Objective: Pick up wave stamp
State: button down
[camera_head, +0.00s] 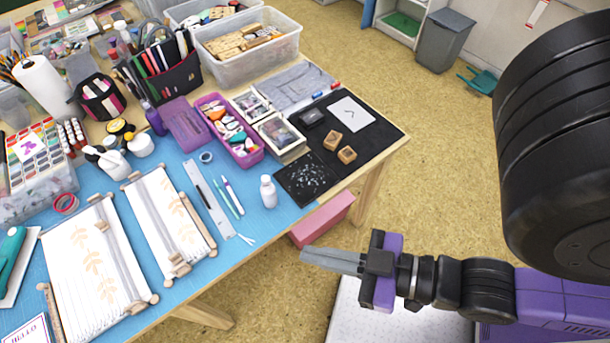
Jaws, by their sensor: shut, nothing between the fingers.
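Two small wooden block stamps (347,155) sit on a black mat (378,138) at the right end of the table. Their faces are too small to tell which one is the wave stamp. A dark inkpad (311,117) and a white paper (352,112) with a small dark mark lie behind them on the mat. My gripper (305,256) is shut and empty. It is off the table's front edge, below and left of the stamps in the picture, with its fingers pointing left.
A speckled black sheet (303,180) and a white bottle (268,191) are left of the stamps. A purple tray (230,130) and a clear bin (248,48) stand farther back. A pink box (322,219) is under the table edge.

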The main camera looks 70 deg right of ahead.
aim_at(332, 141)
jog(key=k+z, duration=0.15)
jog(key=z, duration=0.25)
jog(key=k+z, duration=0.1)
jog(key=z, duration=0.25)
jog(key=k+l+z, duration=0.15)
jog(key=z, duration=0.25)
